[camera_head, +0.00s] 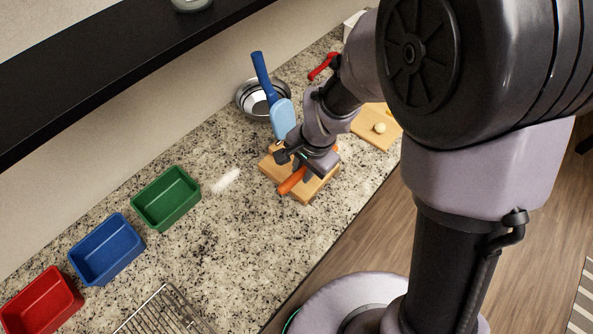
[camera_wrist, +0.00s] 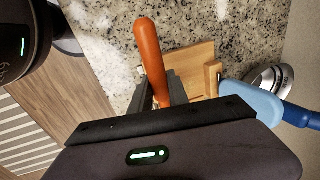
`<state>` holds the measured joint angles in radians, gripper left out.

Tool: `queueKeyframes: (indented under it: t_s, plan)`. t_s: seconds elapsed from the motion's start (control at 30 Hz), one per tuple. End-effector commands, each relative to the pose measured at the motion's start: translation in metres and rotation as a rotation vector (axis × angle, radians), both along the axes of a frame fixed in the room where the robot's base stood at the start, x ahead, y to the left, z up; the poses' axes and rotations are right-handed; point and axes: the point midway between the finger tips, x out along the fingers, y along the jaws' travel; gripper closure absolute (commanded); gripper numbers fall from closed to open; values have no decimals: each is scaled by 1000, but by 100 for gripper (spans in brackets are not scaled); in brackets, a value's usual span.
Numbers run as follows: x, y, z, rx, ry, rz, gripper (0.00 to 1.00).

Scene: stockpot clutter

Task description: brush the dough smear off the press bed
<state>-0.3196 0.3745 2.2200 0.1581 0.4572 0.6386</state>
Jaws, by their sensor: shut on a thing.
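My gripper (camera_head: 299,177) is over the wooden block (camera_head: 318,190), which looks like the press bed. It is shut on an orange-handled tool (camera_head: 291,182), likely the brush. In the wrist view the orange handle (camera_wrist: 149,50) sticks out from between the two dark fingers (camera_wrist: 161,92). The tool's working end is hidden behind my gripper. The wooden block (camera_wrist: 198,60) also shows in the wrist view, with a raised piece at one side. I cannot make out a dough smear on it; much of its top is covered by my gripper.
A light-blue spatula (camera_head: 283,118) stands close behind my gripper, by a metal bowl (camera_head: 245,99). A board (camera_head: 365,128) with a pale ball (camera_head: 379,128) lies right. A white object (camera_head: 227,180), green bin (camera_head: 167,198), blue bin (camera_head: 107,249) and red bin (camera_head: 42,301) are left.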

Motion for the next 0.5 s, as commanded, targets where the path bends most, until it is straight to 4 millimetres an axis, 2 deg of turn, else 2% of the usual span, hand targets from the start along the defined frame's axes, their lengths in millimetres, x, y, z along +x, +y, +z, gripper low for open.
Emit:
queueKeyframes:
  t_s: [0.33, 0.5]
  plan:
    - [0, 0, -2, 2, -2, -2, 100]
    - [0, 0, -23, 1, 0, -2, 100]
